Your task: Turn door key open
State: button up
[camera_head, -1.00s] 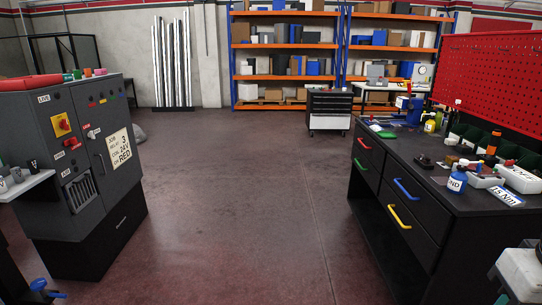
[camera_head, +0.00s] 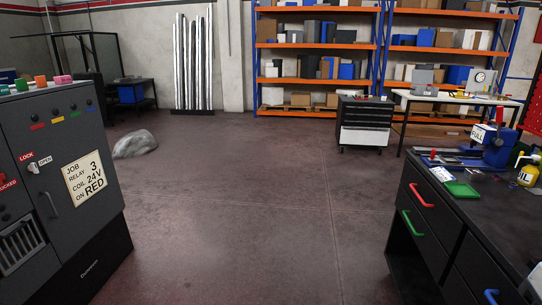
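The dark grey control cabinet (camera_head: 92,128) stands at the left edge. Its door carries a small light-coloured key switch (camera_head: 33,168) between the labels LOCK and OPEN. The key switch is too small to tell its exact position. A vertical door handle (camera_head: 50,204) sits below it. A white job sign (camera_head: 86,178) reads JOB 3, RELAY, COIL 24V, ON RED. The cabinet door looks shut. My gripper does not show in the head view.
A black workbench (camera_head: 436,243) with coloured drawer handles stands at the right. A grey rock-like lump (camera_head: 135,144) lies on the floor behind the cabinet. A black tool cart (camera_head: 364,118) stands farther back. The floor between cabinet and workbench is clear.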

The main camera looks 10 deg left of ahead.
aim_at(33, 167)
jog(key=u, duration=0.65)
jog(key=i, duration=1.95)
jog(key=u, duration=1.25)
jog(key=i, duration=0.65)
jog(key=u, duration=0.25)
